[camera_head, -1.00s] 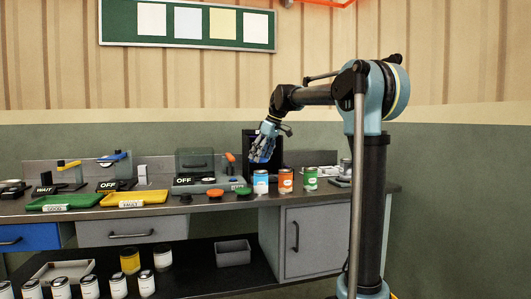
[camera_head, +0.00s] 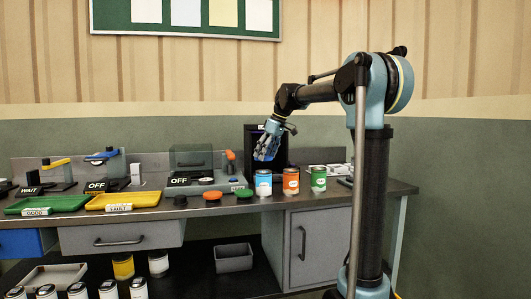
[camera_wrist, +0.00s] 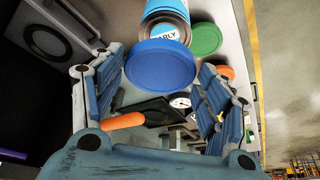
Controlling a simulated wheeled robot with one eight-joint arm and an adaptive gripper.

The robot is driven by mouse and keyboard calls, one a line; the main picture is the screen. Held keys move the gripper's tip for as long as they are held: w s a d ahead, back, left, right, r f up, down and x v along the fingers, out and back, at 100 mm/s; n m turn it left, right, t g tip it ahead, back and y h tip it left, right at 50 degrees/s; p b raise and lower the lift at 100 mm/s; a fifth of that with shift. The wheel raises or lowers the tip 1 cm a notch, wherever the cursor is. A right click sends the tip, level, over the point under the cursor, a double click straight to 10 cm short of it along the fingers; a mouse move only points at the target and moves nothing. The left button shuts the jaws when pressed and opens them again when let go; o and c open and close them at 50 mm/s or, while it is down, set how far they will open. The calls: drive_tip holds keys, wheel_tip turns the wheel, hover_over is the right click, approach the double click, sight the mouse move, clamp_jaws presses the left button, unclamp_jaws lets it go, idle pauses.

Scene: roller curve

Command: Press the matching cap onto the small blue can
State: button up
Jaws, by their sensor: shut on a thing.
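The small blue can (camera_head: 263,185) stands upright on the bench, leftmost of three cans; it also shows at the top of the wrist view (camera_wrist: 165,12), its rim partly hidden. My gripper (camera_head: 267,154) is above the blue can, pointing down. In the wrist view, my gripper (camera_wrist: 160,85) is shut on a round blue cap (camera_wrist: 160,65), which sits between its fingers. The cap overlaps the can in that picture; I see no clear contact between them. An orange cap (camera_head: 213,194) and a green cap (camera_head: 244,193) lie on the bench left of the can.
An orange can (camera_head: 291,183) and a green can (camera_head: 318,181) stand close to the right of the blue can. A dark machine (camera_head: 252,138) stands behind my gripper. A green tray (camera_head: 45,205) and a yellow tray (camera_head: 122,201) lie at the left.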

sight(264, 171)
drive_tip(key=shift+f, duration=2.4)
drive_tip(key=shift+s, duration=0.2)
drive_tip(key=shift+f, duration=0.55)
drive_tip(key=shift+c, duration=0.3)
idle(0.6)
drive_tip(key=o, duration=0.9)
drive_tip(key=shift+c, duration=0.2)
drive_tip(key=shift+o, duration=1)
drive_tip(key=shift+r, duration=1.55)
